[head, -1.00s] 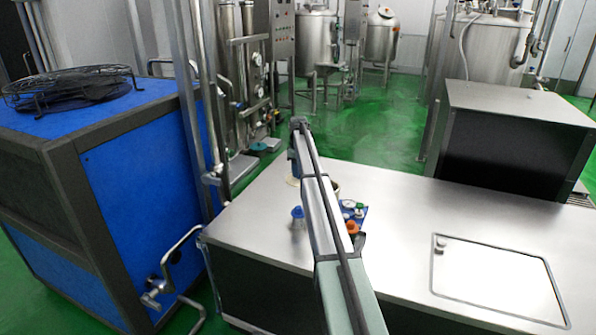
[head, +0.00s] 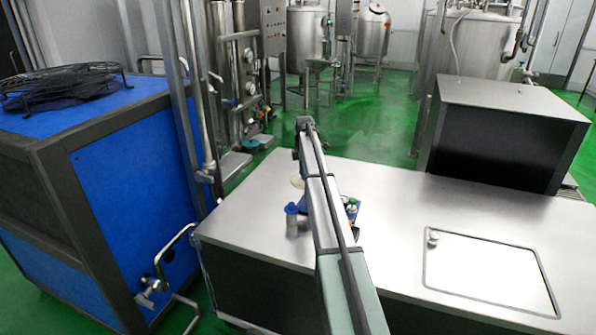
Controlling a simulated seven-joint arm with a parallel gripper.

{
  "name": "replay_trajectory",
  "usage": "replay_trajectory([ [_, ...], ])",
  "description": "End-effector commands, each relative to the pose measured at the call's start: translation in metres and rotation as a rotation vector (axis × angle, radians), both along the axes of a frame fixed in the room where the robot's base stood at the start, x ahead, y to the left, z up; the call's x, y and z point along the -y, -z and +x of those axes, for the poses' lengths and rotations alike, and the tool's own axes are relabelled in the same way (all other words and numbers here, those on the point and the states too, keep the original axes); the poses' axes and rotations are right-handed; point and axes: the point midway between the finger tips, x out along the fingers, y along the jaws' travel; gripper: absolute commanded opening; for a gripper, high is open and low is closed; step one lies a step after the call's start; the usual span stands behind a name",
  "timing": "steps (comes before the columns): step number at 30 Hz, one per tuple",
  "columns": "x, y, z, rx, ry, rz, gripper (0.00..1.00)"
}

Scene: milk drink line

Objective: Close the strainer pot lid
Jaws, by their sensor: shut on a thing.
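My arm (head: 325,215) reaches out over the steel bench, and its far end bends out of sight at the top. My gripper is hidden behind the arm, so its jaws and anything in them do not show. A pale, cream round edge (head: 297,182) shows just left of the arm on the bench. I cannot tell whether it belongs to the strainer pot or its lid. The rest of the pot and lid is hidden behind the arm.
A blue-capped clear container (head: 291,209) stands left of the arm. The steel bench (head: 400,215) is bare further right, up to a square hatch (head: 485,270). A blue cabinet (head: 120,180) stands left.

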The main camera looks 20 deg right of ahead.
Motion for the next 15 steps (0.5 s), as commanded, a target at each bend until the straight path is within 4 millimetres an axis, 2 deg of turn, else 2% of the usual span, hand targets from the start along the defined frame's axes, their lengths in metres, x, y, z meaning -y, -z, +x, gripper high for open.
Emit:
replay_trajectory([
  [6,0.017,0.000,-0.013,-0.001,-0.203,0.000,0.00],
  [15,0.040,0.001,-0.022,-0.002,-0.461,0.000,0.00],
])
